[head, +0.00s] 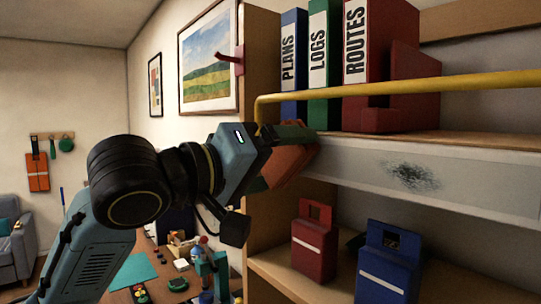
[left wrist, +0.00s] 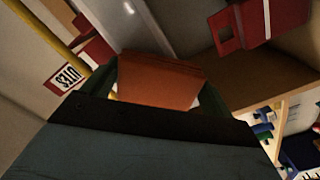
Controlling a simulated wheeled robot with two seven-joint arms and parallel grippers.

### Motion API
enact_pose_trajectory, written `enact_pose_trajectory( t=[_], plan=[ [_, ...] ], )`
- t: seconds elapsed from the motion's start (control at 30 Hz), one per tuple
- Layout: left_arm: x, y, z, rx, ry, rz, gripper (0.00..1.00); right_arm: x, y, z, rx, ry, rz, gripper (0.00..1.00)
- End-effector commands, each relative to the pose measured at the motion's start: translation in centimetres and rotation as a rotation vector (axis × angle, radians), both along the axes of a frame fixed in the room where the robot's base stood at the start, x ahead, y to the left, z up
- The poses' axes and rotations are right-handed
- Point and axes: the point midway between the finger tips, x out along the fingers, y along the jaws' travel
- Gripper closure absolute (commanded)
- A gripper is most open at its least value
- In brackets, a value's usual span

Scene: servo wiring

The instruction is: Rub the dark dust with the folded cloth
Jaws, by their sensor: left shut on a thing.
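The dark dust (head: 411,176) is a speckled black smudge on the pale front panel (head: 355,165) of the shelf, right of centre in the head view. My left gripper (head: 300,143) is at the left end of that panel, left of the dust and apart from it. It is shut on the folded cloth (head: 287,165), an orange-brown piece partly hidden by the gripper. The cloth (left wrist: 160,82) fills the middle of the left wrist view between the fingers. I cannot tell whether the cloth touches the panel. My right gripper is not in view.
A yellow rail (head: 440,84) runs across above the panel. Binders (head: 367,45) stand on the upper shelf. A red case (head: 314,240) and a blue case (head: 389,262) stand on the lower shelf. A cluttered desk (head: 150,262) lies below left.

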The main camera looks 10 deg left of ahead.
Motion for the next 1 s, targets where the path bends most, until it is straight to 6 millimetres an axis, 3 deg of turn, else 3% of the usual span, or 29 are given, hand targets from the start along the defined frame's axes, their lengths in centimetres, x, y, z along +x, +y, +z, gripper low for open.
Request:
enact_pose_trajectory(
  t=[0.63, 1.0],
  plan=[
    [-2.3, -3.4, 0.1, -0.001, 0.0, -0.002, 0.32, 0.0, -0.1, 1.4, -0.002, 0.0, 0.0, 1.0],
    [-2.2, -3.2, 0.0, 0.0, 0.002, 0.001, 0.32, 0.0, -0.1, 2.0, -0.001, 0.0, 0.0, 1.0]
  ],
)
